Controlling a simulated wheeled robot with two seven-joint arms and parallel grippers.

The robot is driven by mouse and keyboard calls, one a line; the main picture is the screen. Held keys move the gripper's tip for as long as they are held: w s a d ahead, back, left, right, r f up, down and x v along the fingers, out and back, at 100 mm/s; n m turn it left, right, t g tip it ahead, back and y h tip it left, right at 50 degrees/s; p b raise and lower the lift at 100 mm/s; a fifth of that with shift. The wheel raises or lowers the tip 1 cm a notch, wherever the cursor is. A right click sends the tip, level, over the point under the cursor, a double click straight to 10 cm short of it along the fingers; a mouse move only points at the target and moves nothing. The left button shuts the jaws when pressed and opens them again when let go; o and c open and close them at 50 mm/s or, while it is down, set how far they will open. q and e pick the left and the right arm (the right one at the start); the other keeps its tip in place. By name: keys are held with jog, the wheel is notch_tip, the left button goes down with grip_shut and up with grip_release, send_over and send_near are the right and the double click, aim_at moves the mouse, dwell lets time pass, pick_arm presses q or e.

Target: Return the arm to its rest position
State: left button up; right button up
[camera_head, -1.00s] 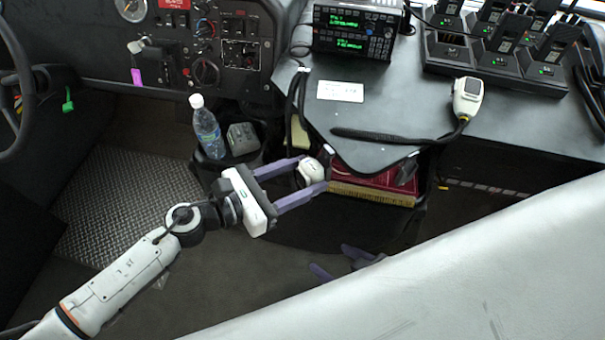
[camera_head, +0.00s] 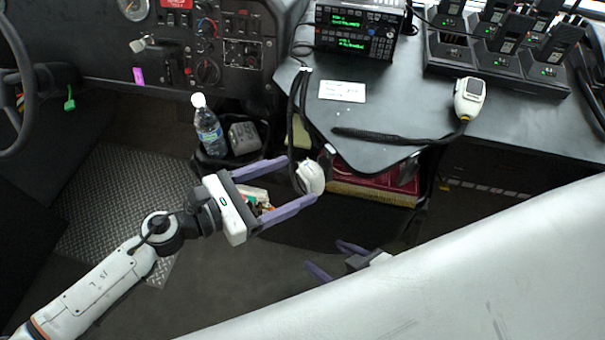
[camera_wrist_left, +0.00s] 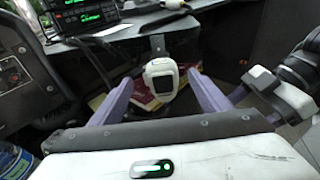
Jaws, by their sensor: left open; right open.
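My left gripper (camera_head: 301,179) is open, its purple fingers spread near the front edge of the dark counter. A white hand microphone (camera_head: 311,178) hangs on a black cord at the fingertips. In the left wrist view the microphone (camera_wrist_left: 160,78) appears ahead, between the two finger lines, with no finger visibly closed on it. My left arm (camera_head: 95,290) reaches in from the lower left. My right gripper (camera_head: 328,259) is open, low in the middle; a pale surface hides most of its arm. It also shows at the right of the left wrist view (camera_wrist_left: 243,96).
A water bottle (camera_head: 208,128) and a grey box (camera_head: 245,137) stand left of the counter (camera_head: 400,110). Another microphone (camera_head: 468,97), a radio (camera_head: 357,30) and several chargers sit on the counter. A large pale surface (camera_head: 480,270) fills the lower right. Floor (camera_head: 240,265) shows below.

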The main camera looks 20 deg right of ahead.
pick_arm(q)
jog(key=w+a+r+n+t+y, duration=0.15)
jog(key=a+n+t, duration=0.35)
jog(key=n, duration=0.8)
jog(key=a+n+t+y, duration=0.3)
jog(key=a+n+t, duration=0.25)
jog(key=n, duration=0.75)
jog(key=s+a+f+n+g+y, duration=0.2)
jog(key=s+a+f+n+y, duration=0.2)
jog(key=s+a+f+n, duration=0.3)
jog(key=s+a+f+n+g+y+p, duration=0.1)
jog(key=s+a+f+n+g+y, duration=0.2)
jog(key=s+a+f+n, duration=0.4)
notch_tip(320, 180, down, 2)
jog(key=a+n+y, duration=0.1)
jog(key=n, duration=0.8)
jog(key=shift+a+f, duration=0.15)
jog(key=shift+f, duration=0.05)
